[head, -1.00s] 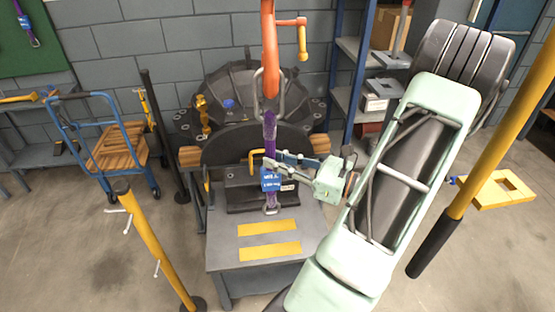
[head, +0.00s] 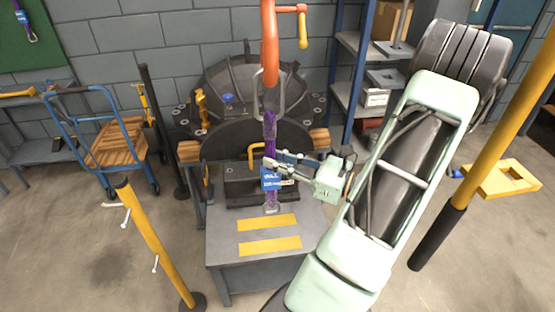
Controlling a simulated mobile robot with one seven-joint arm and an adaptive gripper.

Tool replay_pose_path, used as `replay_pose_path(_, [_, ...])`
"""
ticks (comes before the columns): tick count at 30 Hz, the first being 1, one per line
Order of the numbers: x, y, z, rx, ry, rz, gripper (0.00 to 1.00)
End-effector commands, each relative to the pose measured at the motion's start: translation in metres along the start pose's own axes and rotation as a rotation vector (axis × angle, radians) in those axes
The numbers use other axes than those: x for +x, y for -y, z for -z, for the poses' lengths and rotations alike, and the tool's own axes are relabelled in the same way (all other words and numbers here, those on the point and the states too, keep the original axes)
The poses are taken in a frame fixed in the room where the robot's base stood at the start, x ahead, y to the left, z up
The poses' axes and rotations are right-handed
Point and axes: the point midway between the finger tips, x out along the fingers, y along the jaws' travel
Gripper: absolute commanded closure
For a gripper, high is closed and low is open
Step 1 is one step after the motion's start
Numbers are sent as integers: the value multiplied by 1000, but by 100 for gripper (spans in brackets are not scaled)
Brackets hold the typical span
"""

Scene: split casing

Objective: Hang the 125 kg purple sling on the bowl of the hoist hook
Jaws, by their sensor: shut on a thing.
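The purple sling (head: 269,132) hangs upright in my gripper (head: 268,168). A blue tag (head: 270,181) with white print sits on it just below the fingers, too small to read. A metal ring (head: 271,207) is at its lower end. My gripper comes in from the right and is shut on the sling. The orange hoist hook (head: 270,50) hangs above the sling, with a grey metal link or latch (head: 259,95) beside its lower part. The sling's top is close under the hook; I cannot tell whether they touch.
A grey table (head: 267,262) with two yellow strips stands below the sling. The dark casing (head: 255,85) is behind it. Yellow posts stand at left (head: 158,245) and right (head: 490,125). A blue cart (head: 105,140) is at far left.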

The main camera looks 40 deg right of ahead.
Motion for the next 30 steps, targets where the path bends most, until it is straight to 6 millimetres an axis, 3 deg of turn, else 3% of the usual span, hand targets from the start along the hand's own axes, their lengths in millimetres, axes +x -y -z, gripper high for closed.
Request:
replay_pose_path(1, [0,0,-1,-1,2,0,81])
replay_pose_path(6, [0,0,-1,-1,1,0,62])
replay_pose_path(17, [0,0,-3,-1,-1,0,62])
replay_pose_path(23, [0,0,-24,-6,-1,0,62])
replay_pose_path(30, [0,0,-63,-6,0,-1,62])
